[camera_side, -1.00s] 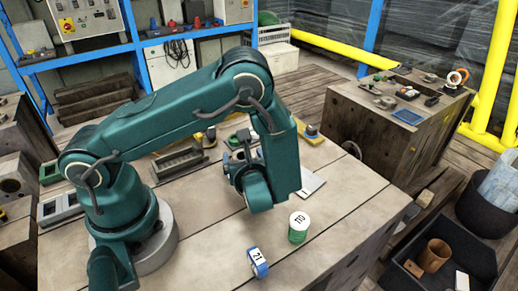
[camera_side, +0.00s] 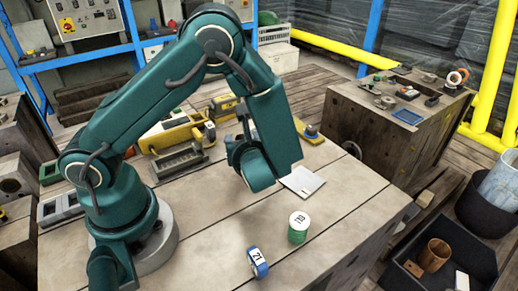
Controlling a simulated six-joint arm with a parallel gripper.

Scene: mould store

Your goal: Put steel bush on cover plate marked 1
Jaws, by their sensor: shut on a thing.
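A flat pale plate (camera_side: 302,181) lies on the bench just right of my wrist. I cannot read a mark on it, so I cannot tell whether it is the cover plate marked 1. My arm bends down over the middle of the bench, and its wrist hangs left of the plate. The gripper fingers are hidden behind the wrist and forearm, and so is anything between them. I cannot make out the steel bush anywhere.
A green-and-white numbered tin (camera_side: 299,228) and a blue roll marked 21 (camera_side: 257,263) stand near the bench front. A yellow holder (camera_side: 172,138) and a grey slotted block (camera_side: 180,162) lie behind, left of my wrist. The bench's front right is clear.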

